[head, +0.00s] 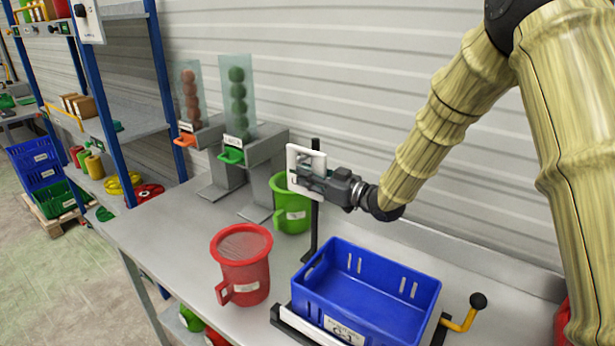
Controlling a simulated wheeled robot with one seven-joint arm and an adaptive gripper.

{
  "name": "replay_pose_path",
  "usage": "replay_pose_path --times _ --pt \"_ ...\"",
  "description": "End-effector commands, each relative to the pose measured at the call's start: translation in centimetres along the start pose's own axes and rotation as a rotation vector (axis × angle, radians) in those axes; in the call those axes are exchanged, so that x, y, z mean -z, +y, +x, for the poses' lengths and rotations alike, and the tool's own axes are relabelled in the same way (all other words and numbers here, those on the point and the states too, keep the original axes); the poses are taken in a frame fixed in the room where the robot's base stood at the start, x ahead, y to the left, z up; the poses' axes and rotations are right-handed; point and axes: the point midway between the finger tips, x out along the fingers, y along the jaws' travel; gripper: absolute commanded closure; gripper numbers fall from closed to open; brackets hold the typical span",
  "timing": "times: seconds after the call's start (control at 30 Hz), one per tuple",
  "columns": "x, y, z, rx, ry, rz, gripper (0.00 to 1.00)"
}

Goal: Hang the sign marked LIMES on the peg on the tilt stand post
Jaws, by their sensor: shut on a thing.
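The sign (320,160), a white plate with a cut-out near its top, is upright in my gripper (308,179) in the head view. My gripper is shut on it from the right. Its lettering is mostly hidden by the fingers, so I cannot read LIMES. The black tilt stand post (314,228) rises beside the blue crate; its tip shows just above the sign. The sign overlaps the upper post in the picture. The peg is hidden, and I cannot tell whether the sign touches it.
The blue crate (427,300) sits in front of the post, with a yellow crank handle (460,322) at its right. A red jug (243,270) and a green jug (291,207) stand to the left. Two ball dispensers (238,100) stand behind. The bench (170,240) is clear at its left front.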

Motion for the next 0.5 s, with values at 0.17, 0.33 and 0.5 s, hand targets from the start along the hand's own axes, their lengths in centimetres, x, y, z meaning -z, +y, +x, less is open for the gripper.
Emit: replay_pose_path --times 0.17,0.33,0.5 --pt "0.01 0.00 0.01 0.000 0.000 0.000 1.00" --pt "0.01 -0.01 0.01 0.000 0.000 0.000 1.00" --pt "0.01 -0.01 0.01 0.000 0.000 0.000 0.66"
